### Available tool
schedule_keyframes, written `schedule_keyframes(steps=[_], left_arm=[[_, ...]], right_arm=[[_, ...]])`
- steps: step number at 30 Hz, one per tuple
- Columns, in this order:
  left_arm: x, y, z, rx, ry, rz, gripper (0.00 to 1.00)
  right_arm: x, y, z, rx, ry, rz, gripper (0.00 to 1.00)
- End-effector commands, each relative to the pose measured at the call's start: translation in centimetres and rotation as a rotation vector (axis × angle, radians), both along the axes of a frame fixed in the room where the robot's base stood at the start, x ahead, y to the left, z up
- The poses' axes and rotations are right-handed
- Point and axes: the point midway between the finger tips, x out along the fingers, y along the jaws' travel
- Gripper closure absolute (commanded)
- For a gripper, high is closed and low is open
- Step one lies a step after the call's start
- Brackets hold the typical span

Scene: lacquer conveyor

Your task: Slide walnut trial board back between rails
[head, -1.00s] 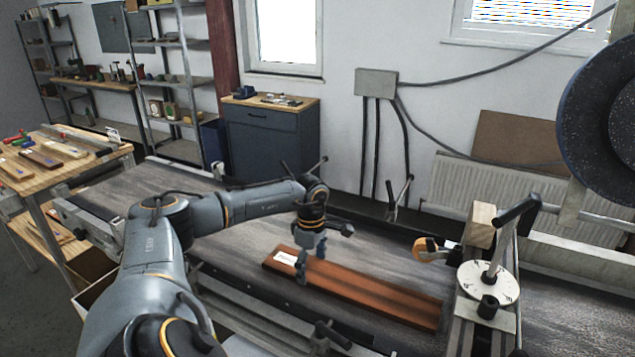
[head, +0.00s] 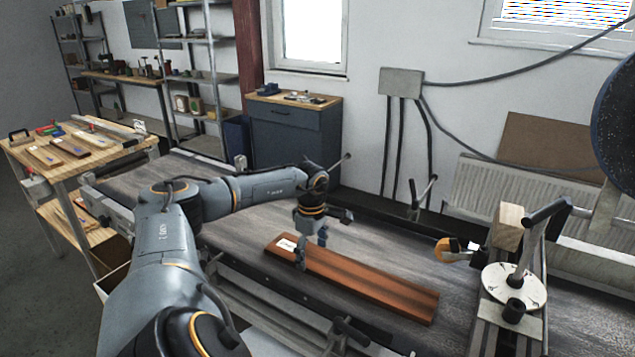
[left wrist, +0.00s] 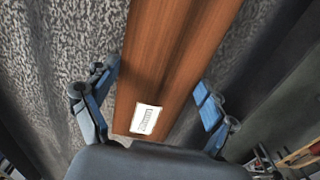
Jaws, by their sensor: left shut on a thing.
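The walnut trial board (head: 375,285) is a long reddish-brown plank with a white label (head: 287,244) at its left end. It lies flat on the grey streaked conveyor belt (head: 225,232), between the near rail (head: 275,308) and the dark far rail (head: 380,216). My left gripper (head: 311,251) straddles the board close to the label and is shut on it. The left wrist view shows the board (left wrist: 180,50) between the blue finger pads (left wrist: 152,108), the label near the palm. My right gripper is out of view.
A post with a crank and white dial (head: 513,287) stands beyond the board's right end, with an orange-faced part (head: 447,250) beside it. Several sample boards lie on a wooden cart (head: 85,150) at left. The belt left of the board is clear.

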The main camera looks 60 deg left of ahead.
Motion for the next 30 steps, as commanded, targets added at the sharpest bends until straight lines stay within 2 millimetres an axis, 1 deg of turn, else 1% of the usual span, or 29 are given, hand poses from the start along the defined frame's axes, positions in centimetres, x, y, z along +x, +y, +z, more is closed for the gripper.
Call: schedule_keyframes(steps=[3,21,30], left_arm=[[-0.4,0.8,-0.1,0.004,0.003,0.004,0.53],[-1.9,3.8,0.0,0.003,0.001,0.003,0.53],[-2.1,4.2,0.1,0.003,0.0,0.002,0.53]], right_arm=[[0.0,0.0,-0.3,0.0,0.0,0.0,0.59],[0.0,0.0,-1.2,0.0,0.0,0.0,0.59],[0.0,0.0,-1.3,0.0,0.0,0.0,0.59]])
